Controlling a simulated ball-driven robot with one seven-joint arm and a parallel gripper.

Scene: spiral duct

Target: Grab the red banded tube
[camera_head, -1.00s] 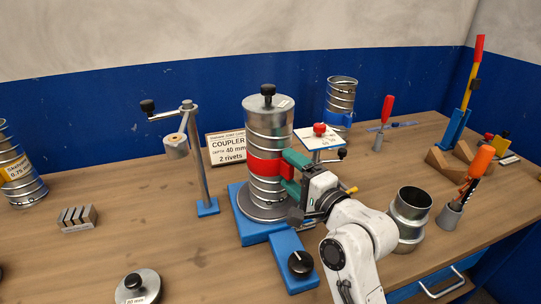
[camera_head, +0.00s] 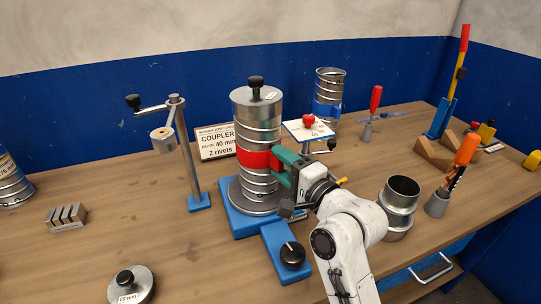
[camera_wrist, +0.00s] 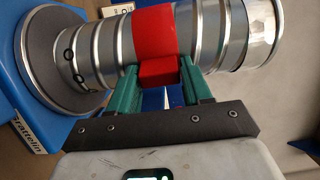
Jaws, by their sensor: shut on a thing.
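The red banded tube (camera_head: 257,122) is a ribbed silver metal cylinder with a red band (camera_head: 254,158) around its lower half and a black knob on its top. It stands upright on a round grey plate on a blue base (camera_head: 243,223). My gripper (camera_head: 279,161) reaches in from the right at the height of the band. In the wrist view my gripper's green fingers (camera_wrist: 160,84) are shut on a red block (camera_wrist: 158,72) that sticks out from the band. The tube lies sideways across that view (camera_wrist: 98,48). The far side of the tube is hidden.
A metal stand (camera_head: 184,150) with a side arm is left of the tube. A sign (camera_head: 215,142) stands behind it. A blue-banded tube (camera_head: 327,95) is at the back. An open metal coupler (camera_head: 398,205) stands close to my arm on the right.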

